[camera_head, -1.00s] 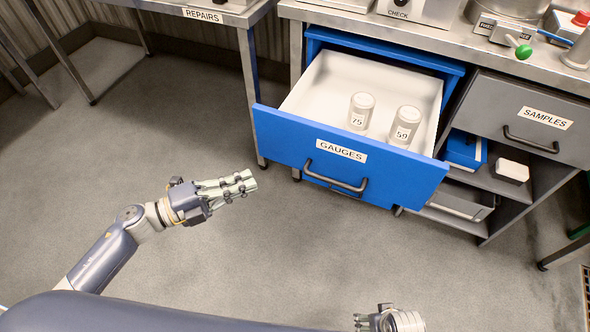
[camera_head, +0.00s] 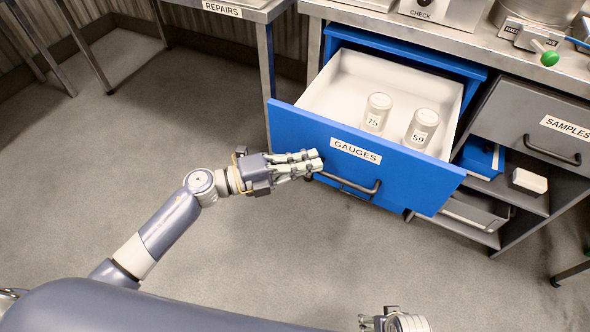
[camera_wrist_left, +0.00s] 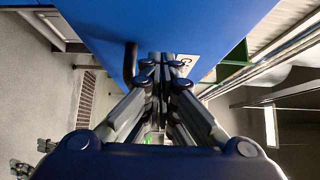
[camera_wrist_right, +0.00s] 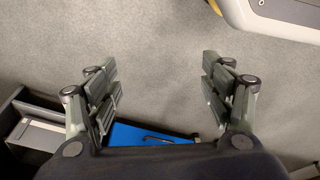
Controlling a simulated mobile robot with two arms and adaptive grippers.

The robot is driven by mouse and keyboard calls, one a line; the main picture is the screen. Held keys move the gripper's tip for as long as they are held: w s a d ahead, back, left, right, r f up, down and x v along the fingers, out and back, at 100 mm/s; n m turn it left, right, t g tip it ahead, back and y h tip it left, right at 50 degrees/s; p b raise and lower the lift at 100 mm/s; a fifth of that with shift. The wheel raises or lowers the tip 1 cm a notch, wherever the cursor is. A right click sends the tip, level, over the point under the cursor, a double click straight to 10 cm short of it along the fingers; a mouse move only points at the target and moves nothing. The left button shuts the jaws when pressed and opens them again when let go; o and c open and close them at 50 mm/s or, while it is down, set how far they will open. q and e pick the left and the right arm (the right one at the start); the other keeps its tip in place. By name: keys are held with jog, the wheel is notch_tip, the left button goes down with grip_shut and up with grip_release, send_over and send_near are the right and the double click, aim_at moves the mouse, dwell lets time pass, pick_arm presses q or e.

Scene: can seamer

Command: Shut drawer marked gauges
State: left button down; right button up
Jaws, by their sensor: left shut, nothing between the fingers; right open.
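The blue drawer marked GAUGES (camera_head: 400,180) stands pulled out in the head view, with two labelled cans, 75 (camera_head: 376,113) and 59 (camera_head: 421,129), standing inside. Its dark bar handle (camera_head: 352,187) is on the front. My left gripper (camera_head: 318,160) is shut and empty, its tips at the drawer front near the handle's left end; I cannot tell whether they touch. In the left wrist view the shut fingertips (camera_wrist_left: 161,58) are close to the blue front, beside the dark handle (camera_wrist_left: 130,62). My right gripper (camera_wrist_right: 158,75) is open and empty over the floor.
The grey SAMPLES drawer (camera_head: 540,130) is shut, right of the blue one. Shelves below it hold a blue box (camera_head: 482,158) and a white block (camera_head: 528,181). The REPAIRS table (camera_head: 235,10) stands at the back left. The floor (camera_head: 120,180) on the left is clear.

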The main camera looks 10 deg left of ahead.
pick_arm(q)
jog(key=shift+w+d, duration=0.15)
jog(key=shift+w, duration=0.3)
pick_arm(e)
jog(key=shift+w+r, duration=0.2)
jog(key=shift+r, duration=0.15)
jog(key=shift+s+f, duration=0.1)
